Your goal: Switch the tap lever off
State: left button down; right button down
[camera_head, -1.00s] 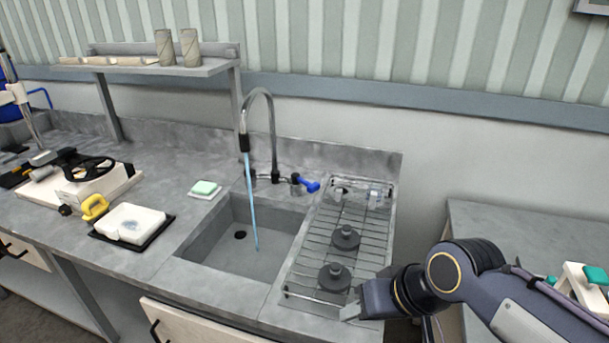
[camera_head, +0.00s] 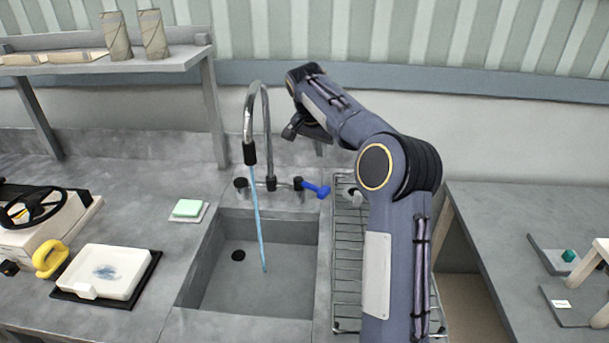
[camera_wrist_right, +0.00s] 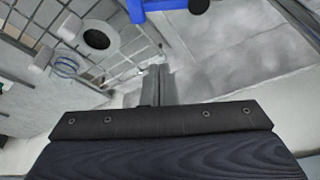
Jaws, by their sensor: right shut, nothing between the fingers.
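The tap (camera_head: 268,140) is a tall metal gooseneck behind the sink, and a blue stream of water (camera_head: 258,220) runs from its black nozzle into the basin. Its blue lever (camera_head: 316,189) sticks out to the right of the tap base. A blue piece, apparently the lever, also shows at the top edge of the right wrist view (camera_wrist_right: 166,4). My right gripper (camera_wrist_right: 158,72) is shut and empty. In the head view it is above and behind the lever, mostly hidden by my wrist, and looks apart from it. My left gripper is out of view.
The grey sink (camera_head: 215,262) lies below the tap. A wire drying rack (camera_head: 345,240) stands right of it, partly behind my arm. A green sponge (camera_head: 187,208) lies left of the sink. A shelf (camera_head: 110,66) holds two cylinders at the back left.

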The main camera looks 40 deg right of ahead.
aim_at(312, 189)
jog(key=shift+w+d+f, duration=0.1)
dwell(0.3)
jog(key=f, duration=0.9)
jog(key=shift+a+p, duration=0.25)
jog(key=shift+p, duration=0.15)
jog(key=shift+a+f, duration=0.15)
